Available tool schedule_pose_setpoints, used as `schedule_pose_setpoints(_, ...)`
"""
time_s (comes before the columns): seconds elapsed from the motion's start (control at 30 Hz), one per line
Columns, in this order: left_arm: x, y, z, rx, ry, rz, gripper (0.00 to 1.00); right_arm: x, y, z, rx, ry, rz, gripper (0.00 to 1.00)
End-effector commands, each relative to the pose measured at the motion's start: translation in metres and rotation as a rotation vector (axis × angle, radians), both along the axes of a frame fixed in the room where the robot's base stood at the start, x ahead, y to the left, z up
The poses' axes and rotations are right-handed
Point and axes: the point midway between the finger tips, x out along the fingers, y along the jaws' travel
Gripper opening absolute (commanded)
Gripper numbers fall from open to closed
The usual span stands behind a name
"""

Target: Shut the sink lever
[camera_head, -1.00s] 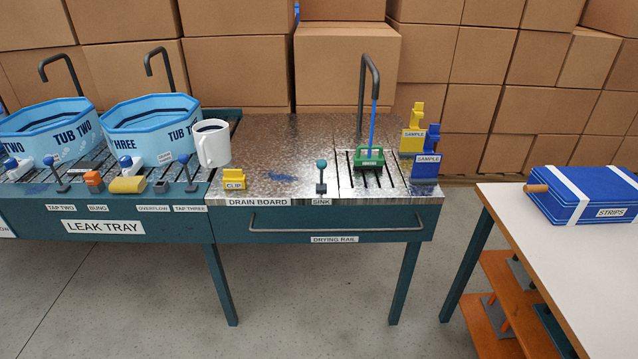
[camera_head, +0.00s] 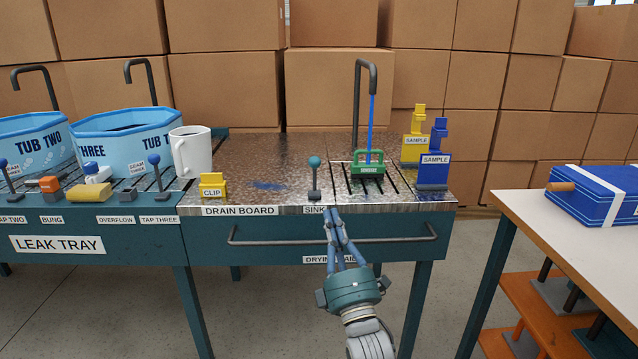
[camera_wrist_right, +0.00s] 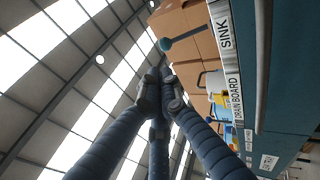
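The sink lever (camera_head: 314,178) stands upright on the front edge of the metal drain board, above the SINK label (camera_head: 316,210). It has a grey stem and a teal ball knob. The knob also shows in the right wrist view (camera_wrist_right: 165,44). My right gripper (camera_head: 333,212) is shut and empty, its fingertips together just in front of and below the lever, slightly right, apart from it. The closed fingers also show in the right wrist view (camera_wrist_right: 162,85). The sink tap (camera_head: 359,100) has a blue vertical streak below its spout. My left gripper is not in view.
A green item (camera_head: 368,168) sits on the drain grate under the tap. A yellow clip block (camera_head: 212,186) and white mug (camera_head: 190,152) stand left of the lever. The drying rail (camera_head: 270,241) runs below the front edge. Blue and yellow sample blocks (camera_head: 434,172) stand right.

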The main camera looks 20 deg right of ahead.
Motion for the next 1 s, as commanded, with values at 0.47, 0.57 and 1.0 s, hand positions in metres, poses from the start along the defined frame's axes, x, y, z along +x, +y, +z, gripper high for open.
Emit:
schedule_pose_setpoints(0.47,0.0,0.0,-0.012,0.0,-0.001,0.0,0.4,0.085,-0.004,0.047,0.002,0.001,0.003,0.0)
schedule_pose_setpoints(0.57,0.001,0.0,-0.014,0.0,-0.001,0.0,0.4,0.097,-0.005,0.053,0.003,0.002,0.004,0.0)
schedule_pose_setpoints(1.0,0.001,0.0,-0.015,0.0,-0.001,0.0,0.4,0.112,-0.006,0.061,0.002,0.005,0.003,0.0)
